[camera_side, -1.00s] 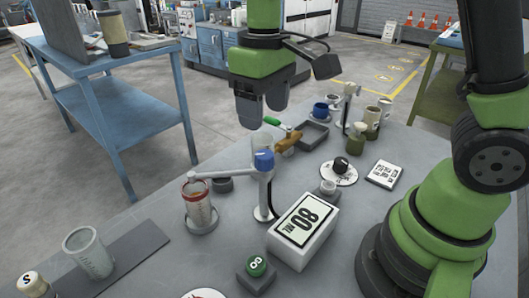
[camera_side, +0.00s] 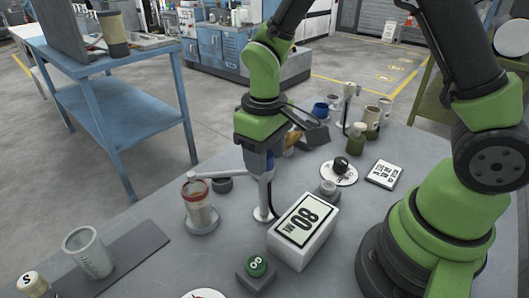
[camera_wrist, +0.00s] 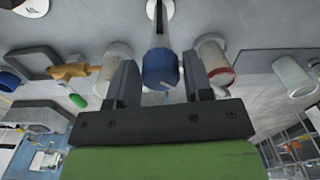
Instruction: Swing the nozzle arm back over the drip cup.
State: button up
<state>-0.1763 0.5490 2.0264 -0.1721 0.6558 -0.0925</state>
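The nozzle arm (camera_side: 225,175) is a thin pale bar reaching left from the white post (camera_side: 263,197). Its outer end is over the red-rimmed jar (camera_side: 200,205). My gripper (camera_side: 259,160) points down at the post's top, largely hiding the blue knob there. In the wrist view the blue knob (camera_wrist: 160,68) is between the two fingers of my gripper (camera_wrist: 160,62), which look open with narrow gaps. The red-rimmed jar (camera_wrist: 215,62) is just right of them.
A brass valve (camera_wrist: 75,70) with a green handle is behind the post. A grey beaker (camera_side: 88,252) stands at the left.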

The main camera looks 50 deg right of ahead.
grip_shut()
jog(key=shift+m, duration=0.4)
jog(key=m, duration=0.3)
jog(key=shift+m, duration=0.4)
jog(key=m, duration=0.4)
jog(key=shift+m, duration=0.3)
jog(key=shift+o, duration=2)
grip_release()
jog(key=shift+r, duration=0.1)
